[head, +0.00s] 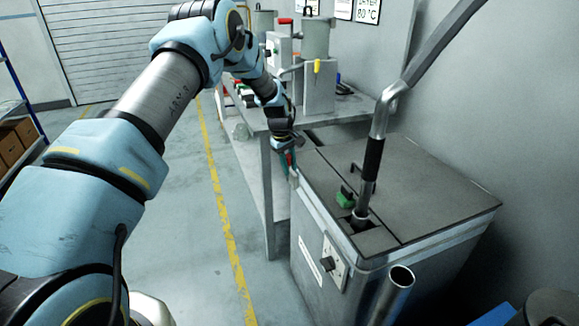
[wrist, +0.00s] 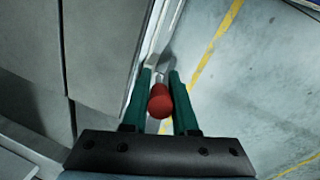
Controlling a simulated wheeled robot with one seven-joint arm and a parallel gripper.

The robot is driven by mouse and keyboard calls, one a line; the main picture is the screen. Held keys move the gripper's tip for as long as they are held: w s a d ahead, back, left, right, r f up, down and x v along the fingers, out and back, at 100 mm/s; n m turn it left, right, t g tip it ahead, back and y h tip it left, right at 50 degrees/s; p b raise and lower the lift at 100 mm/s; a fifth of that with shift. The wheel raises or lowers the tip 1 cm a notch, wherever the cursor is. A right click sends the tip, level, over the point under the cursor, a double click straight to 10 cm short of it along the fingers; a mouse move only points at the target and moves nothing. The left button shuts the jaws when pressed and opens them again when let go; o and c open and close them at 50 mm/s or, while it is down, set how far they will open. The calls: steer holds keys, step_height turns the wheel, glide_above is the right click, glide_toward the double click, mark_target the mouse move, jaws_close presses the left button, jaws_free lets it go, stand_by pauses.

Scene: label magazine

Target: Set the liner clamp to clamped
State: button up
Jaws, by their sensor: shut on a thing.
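In the wrist view, a red rounded knob (wrist: 160,101) sits between the green fingers of my gripper (wrist: 160,84), which are shut on it. A pale metal strip or lever runs on beyond the knob, along the cabinet's side edge; this looks like the liner clamp. Its clamped or unclamped position cannot be told.
A tall bent metal lever (head: 379,120) rises from the cabinet top, beside a green-topped part (head: 345,196). A dial (head: 327,264) is on the cabinet's front. A workbench (head: 265,122) with equipment stands behind. The floor left of the yellow line (head: 222,210) is mostly clear.

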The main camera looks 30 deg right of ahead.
jaws_close()
stand_by(0.8)
